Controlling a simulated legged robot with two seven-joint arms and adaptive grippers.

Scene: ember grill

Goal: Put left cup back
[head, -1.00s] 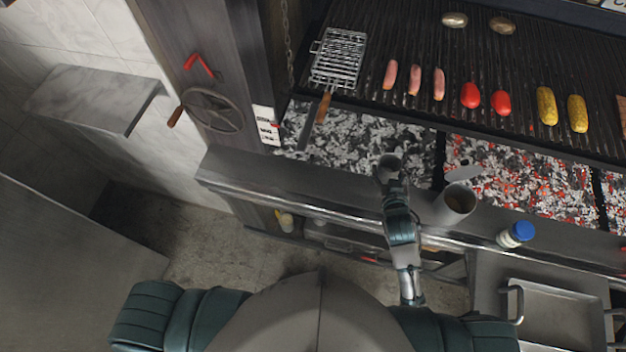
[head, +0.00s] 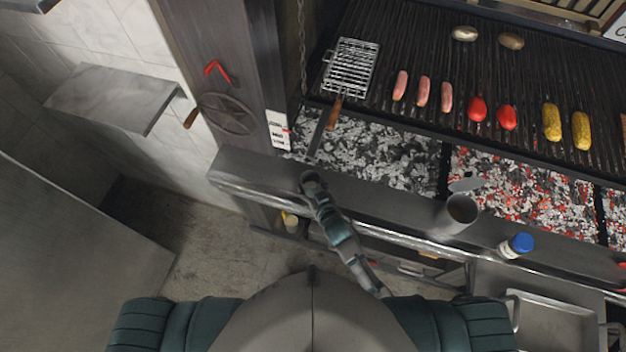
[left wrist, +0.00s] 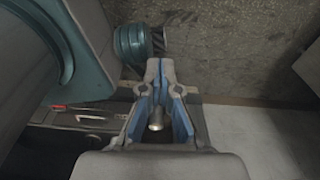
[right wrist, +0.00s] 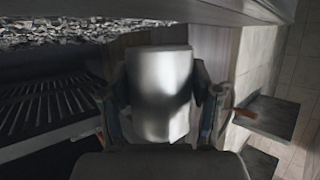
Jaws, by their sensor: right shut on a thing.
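My right gripper (head: 311,180) is over the left part of the metal ledge in front of the coals. In the right wrist view, its fingers (right wrist: 164,105) are closed on the sides of a smooth grey metal cup (right wrist: 160,92). In the head view the held cup is mostly hidden by the gripper. My left gripper (left wrist: 160,75) shows only in the left wrist view, over the floor. No held thing is seen in it; its tips look close together, but the gap is unclear.
Behind are glowing coals (head: 520,190) and the grill grate (head: 430,60) with food. A wall shelf (head: 115,97) and a post wheel (head: 226,114) are at left.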

